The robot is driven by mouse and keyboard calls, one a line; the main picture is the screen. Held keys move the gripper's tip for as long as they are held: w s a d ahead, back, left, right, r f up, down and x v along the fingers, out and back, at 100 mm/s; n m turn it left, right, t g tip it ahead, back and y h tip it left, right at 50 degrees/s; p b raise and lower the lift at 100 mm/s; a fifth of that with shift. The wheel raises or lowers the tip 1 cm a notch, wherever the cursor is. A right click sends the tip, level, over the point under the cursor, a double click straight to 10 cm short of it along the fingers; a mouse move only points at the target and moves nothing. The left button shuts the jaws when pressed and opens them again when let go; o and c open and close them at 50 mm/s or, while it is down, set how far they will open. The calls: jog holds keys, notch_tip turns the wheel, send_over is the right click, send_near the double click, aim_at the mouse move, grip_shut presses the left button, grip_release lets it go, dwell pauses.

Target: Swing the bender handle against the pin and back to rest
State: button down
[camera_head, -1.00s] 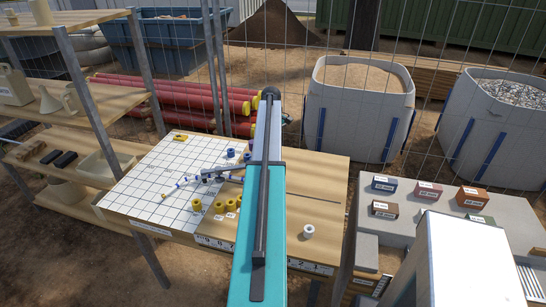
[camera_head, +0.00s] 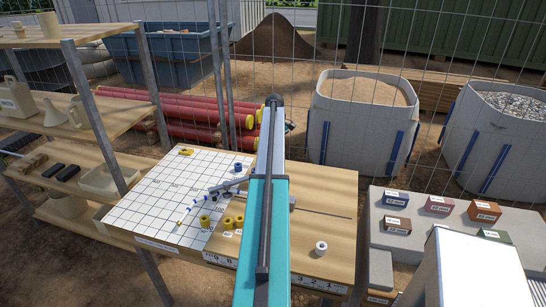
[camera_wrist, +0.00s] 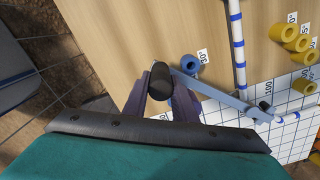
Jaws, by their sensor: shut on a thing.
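My gripper (camera_wrist: 160,96) is shut on the dark grip (camera_wrist: 158,78) of the bender handle in the wrist view. The handle's blue-grey lever (camera_wrist: 218,94) runs right from the grip to a pivot over the gridded sheet. A blue hollow pin (camera_wrist: 190,64) beside a 90° label stands close to the lever near the grip; I cannot tell if they touch. A white rod with blue bands (camera_wrist: 237,48) passes the pivot. In the head view, my arm hides the gripper and grip; part of the bender (camera_head: 229,185) shows left of it.
Yellow hollow pins (camera_head: 228,222) stand left of my arm, and a white one (camera_head: 321,247) stands right. The wooden bench (camera_head: 335,195) has clear room at right. Shelves (camera_head: 95,140) flank the left; a block-topped slab (camera_head: 405,243) stands right. Mesh fencing is behind.

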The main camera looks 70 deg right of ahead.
jog(key=c, duration=1.5)
grip_release()
jog(key=shift+d, duration=0.1)
jog(key=shift+o, duration=0.2)
jog(key=shift+r, duration=0.1)
notch_tip(320, 180, up, 14)
jog(key=b, duration=0.3)
